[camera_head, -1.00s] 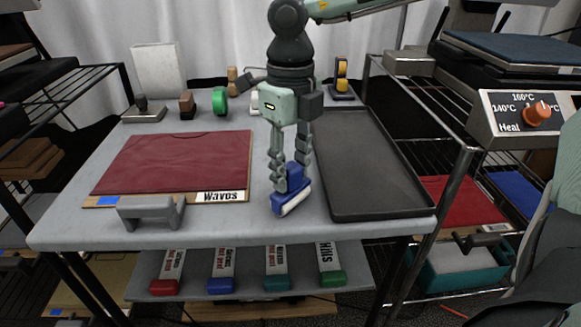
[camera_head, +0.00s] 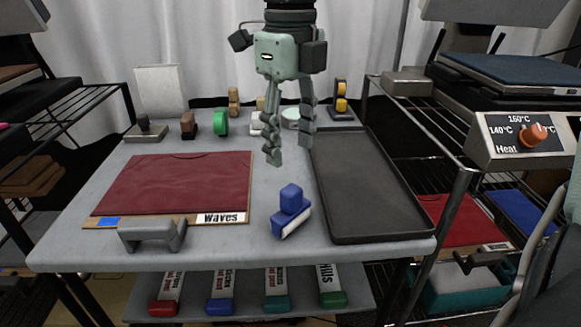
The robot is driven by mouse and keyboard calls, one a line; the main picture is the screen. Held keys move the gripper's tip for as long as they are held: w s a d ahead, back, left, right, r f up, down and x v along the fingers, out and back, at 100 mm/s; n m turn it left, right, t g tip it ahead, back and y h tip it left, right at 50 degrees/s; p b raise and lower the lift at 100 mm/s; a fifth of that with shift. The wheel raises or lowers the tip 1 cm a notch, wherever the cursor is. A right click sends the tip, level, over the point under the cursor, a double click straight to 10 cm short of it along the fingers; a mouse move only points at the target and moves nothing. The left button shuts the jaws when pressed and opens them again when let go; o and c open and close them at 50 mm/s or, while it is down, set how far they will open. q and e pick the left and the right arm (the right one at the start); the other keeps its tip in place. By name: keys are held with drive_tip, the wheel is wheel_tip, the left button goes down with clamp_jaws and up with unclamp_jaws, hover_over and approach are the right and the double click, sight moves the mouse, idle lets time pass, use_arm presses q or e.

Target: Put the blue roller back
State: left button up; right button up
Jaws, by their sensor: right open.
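The blue roller (camera_head: 290,210) stands on the grey table (camera_head: 225,243), between the red shirt board and the black tray. Its white roller edge faces down toward the table's front. My right gripper (camera_head: 289,156) is open and empty, above and behind the roller, clear of it. Its two fingers hang down and are spread apart. My left gripper is not in view.
A red shirt on a board (camera_head: 175,185) labelled "Waves" lies at left, with a grey handle (camera_head: 152,234) in front. The black tray (camera_head: 370,190) is at right. Small tools, including a green roll (camera_head: 220,123) and a yellow-black one (camera_head: 341,97), stand along the back.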

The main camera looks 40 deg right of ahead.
drive_tip(key=shift+r, duration=1.25)
